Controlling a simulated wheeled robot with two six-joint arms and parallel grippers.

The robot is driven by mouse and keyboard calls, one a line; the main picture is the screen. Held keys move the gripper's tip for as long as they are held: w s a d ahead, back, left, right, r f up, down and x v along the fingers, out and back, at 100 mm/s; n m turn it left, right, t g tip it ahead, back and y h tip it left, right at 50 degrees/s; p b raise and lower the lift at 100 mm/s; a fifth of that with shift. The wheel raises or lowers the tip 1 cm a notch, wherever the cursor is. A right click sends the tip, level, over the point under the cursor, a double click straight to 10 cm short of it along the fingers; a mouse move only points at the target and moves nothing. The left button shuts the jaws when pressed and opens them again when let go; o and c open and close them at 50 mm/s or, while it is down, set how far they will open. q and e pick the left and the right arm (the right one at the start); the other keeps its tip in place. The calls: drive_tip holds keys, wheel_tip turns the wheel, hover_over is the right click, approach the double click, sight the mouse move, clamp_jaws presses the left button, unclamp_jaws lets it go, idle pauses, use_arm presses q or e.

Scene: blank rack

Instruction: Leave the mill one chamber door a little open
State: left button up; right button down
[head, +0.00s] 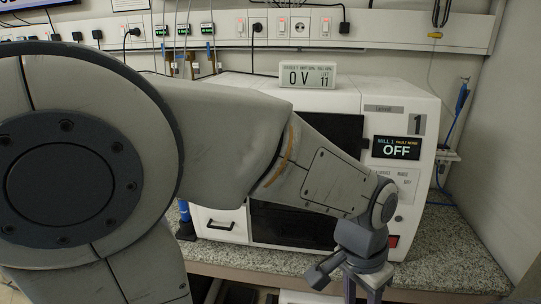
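The mill one (427,165) is a white machine on the bench, with a large "1" and a dark display (396,148) reading "MILL 1" and "OFF". Its dark chamber door (335,128) shows above and below my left arm, which crosses in front and hides its middle. I cannot tell whether the door is shut or ajar. My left gripper (366,290) hangs downward in front of the machine's lower right, near the bench front. Its fingertips are cut off by the bottom edge, so its opening is unclear. Nothing held is visible. My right gripper is out of view.
A small sign (307,76) reading "0V" stands on the mill. A red switch (393,241) is low on its front. The granite bench (450,245) is clear at right. A wall rail (375,28) with sockets and cables runs behind.

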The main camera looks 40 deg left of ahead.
use_arm(q)
drive_tip(key=w+a+r+n+t+p, duration=0.1)
drive_tip(key=w+a+r+n+p, duration=0.25)
drive_tip(key=w+a+r, duration=0.55)
drive_tip(key=w+a+r+n+t+y+p, duration=0.1)
drive_tip(key=w+a+r+p, duration=0.15)
drive_tip(key=a, duration=0.75)
drive_tip(key=w+a+r+n+t+y+p, duration=0.1)
drive_tip(key=w+a+r+n+p, duration=0.15)
drive_tip(key=a, duration=0.75)
drive_tip(key=w+a+r+n+t+p, duration=0.1)
drive_tip(key=a+r+p, duration=0.15)
drive_tip(key=a, duration=0.75)
drive_tip(key=shift+g, duration=0.3)
drive_tip(key=p+x, duration=0.1)
drive_tip(key=x, duration=0.3)
drive_tip(key=p+x, duration=0.1)
drive_tip(key=x, duration=0.4)
drive_tip(key=shift+w+d+r, duration=0.1)
drive_tip(key=shift+w+d, duration=0.1)
drive_tip(key=shift+w+f+p, duration=0.25)
drive_tip(key=shift+f+p, duration=0.05)
drive_tip(key=shift+f, duration=0.4)
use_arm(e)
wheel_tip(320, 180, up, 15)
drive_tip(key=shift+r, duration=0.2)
use_arm(q)
clamp_jaws()
